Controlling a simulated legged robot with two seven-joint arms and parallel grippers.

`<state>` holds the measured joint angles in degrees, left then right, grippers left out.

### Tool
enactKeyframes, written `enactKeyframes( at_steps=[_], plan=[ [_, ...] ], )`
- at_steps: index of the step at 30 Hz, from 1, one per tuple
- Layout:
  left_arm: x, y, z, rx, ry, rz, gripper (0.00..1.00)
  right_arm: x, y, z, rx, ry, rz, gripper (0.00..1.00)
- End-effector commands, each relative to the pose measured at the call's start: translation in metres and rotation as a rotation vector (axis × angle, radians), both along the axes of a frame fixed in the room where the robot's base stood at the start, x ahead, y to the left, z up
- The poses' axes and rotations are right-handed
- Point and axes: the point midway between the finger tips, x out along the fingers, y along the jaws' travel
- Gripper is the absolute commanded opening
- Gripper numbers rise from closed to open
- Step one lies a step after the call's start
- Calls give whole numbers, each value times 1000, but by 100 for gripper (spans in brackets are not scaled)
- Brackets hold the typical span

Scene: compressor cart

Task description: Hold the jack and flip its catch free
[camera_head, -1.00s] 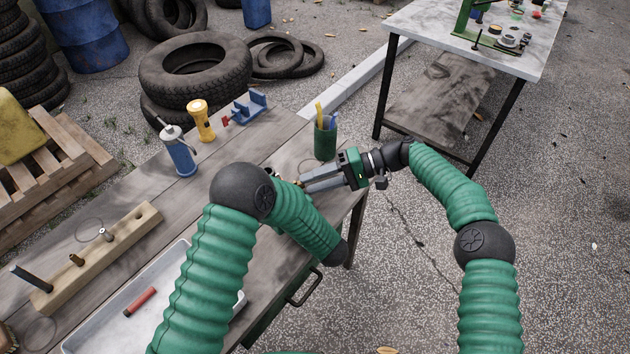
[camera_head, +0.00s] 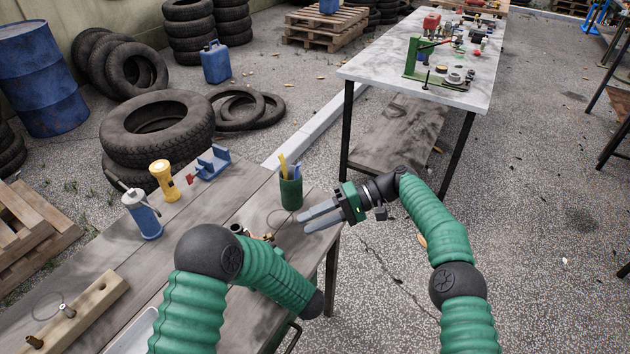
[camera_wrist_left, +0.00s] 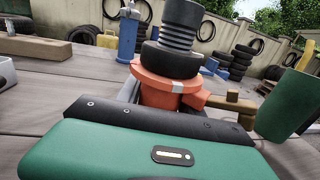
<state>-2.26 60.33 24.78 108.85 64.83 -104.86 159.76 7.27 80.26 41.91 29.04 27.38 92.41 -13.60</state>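An orange-red body with a black ribbed column and a silver clip, seemingly the jack (camera_wrist_left: 168,78), stands upright on the bench in the left wrist view. A brass-coloured bar (camera_wrist_left: 230,102) shows at its right. My left gripper (camera_wrist_left: 160,108) is right at it, a grey finger edge beside its left side; whether the fingers press on it is hidden. In the head view my left arm covers most of this spot; only a small dark and brass top (camera_head: 240,230) shows. My right gripper (camera_head: 306,219) is open and empty, over the bench's right edge, apart from the jack.
A green cup with pens (camera_head: 290,192) stands behind my right gripper. A blue bottle (camera_head: 143,215), a yellow torch (camera_head: 164,180) and a blue holder (camera_head: 212,163) stand farther left on the bench (camera_head: 110,265). A wooden block with pegs (camera_head: 85,312) lies at the left front.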

Motion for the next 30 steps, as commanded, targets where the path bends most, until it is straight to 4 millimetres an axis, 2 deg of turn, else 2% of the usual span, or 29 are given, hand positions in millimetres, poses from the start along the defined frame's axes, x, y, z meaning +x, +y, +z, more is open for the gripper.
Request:
enactKeyframes(
  at_steps=[1,5,13,16,20,27,30],
  plan=[
    [0,0,0,0,0,0,52,0,0,0,0,0,0,35],
    [0,0,0,0,0,0,66,0,0,0,0,0,0,35],
    [0,-1,0,-1,1,0,66,0,0,0,0,0,0,35],
    [-4,-7,-1,-2,1,-2,66,0,0,0,0,0,0,35],
    [-19,-28,-1,-1,2,-4,66,0,0,0,0,0,0,35],
    [-54,-78,-1,-1,2,-4,66,0,0,0,0,0,0,35],
    [-63,-92,-1,-1,1,-3,66,0,0,0,0,0,0,35]
  ],
)
